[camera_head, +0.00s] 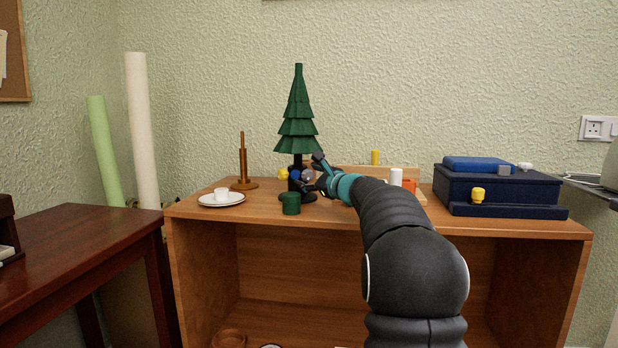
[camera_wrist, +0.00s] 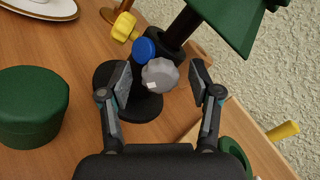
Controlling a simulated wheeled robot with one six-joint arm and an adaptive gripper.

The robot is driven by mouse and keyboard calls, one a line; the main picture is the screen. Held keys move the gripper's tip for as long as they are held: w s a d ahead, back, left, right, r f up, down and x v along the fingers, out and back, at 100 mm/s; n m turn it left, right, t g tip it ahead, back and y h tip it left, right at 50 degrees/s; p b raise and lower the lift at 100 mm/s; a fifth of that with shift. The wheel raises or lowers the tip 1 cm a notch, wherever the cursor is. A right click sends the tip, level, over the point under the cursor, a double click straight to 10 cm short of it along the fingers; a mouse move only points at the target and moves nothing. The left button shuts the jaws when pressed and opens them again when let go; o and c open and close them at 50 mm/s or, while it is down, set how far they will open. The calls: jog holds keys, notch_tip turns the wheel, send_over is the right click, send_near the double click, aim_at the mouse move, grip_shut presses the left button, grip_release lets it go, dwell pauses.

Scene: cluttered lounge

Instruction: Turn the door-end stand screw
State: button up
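A green toy tree (camera_head: 298,115) stands upright in a dark round stand (camera_wrist: 113,92) on the wooden cabinet. Three coloured screw knobs show at the stand's collar: grey (camera_wrist: 160,75), blue (camera_wrist: 144,49) and yellow (camera_wrist: 124,27). The blue and yellow knobs also show in the head view. I cannot tell from the pictures which one is at the door end. My gripper (camera_wrist: 163,84) is open, its fingers on either side of the grey knob with a small gap each side. In the head view my gripper (camera_head: 316,176) reaches the stand from the right and hides part of it.
A green round pot (camera_head: 291,204) stands close in front of the stand. A white plate (camera_head: 232,202) with a cup and a wooden peg stand (camera_head: 243,168) are left. A dark blue case (camera_head: 510,190) is right. A white cylinder (camera_head: 396,177) stands behind my arm.

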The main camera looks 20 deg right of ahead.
jog(key=s, duration=0.4)
jog(key=s+d, duration=0.1)
jog(key=s, duration=0.2)
jog(key=s+d, duration=0.1)
jog(key=s, duration=0.3)
jog(key=shift+s+d, duration=0.1)
jog(key=shift+s, duration=0.25)
jog(key=s+a+f+n+g+y+p, duration=0.1)
jog(key=s+a+f+n+g, duration=0.3)
jog(key=a, duration=0.4)
jog(key=s+a+f+n+g+y, duration=0.1)
jog(key=s+a+n, duration=0.3)
jog(key=s+a, duration=0.25)
jog(key=s+a+f+n+g+p, duration=0.1)
jog(key=s+a+f+n+g, duration=0.3)
jog(key=a, duration=0.5)
jog(key=s+f+n+g+h, duration=0.1)
jog(key=s+f+n, duration=0.2)
jog(key=s, duration=0.4)
jog(key=s+a+f+n+g+h+p, duration=0.1)
jog(key=s+f+n+h, duration=0.1)
jog(key=s+f+n, duration=0.2)
jog(key=s+f+n+g+h+p, duration=0.1)
jog(key=s+f+n+h, duration=0.1)
jog(key=s+f+n, duration=0.2)
jog(key=s+n, duration=0.3)
jog(key=s, duration=0.5)
jog(key=shift+a, duration=0.35)
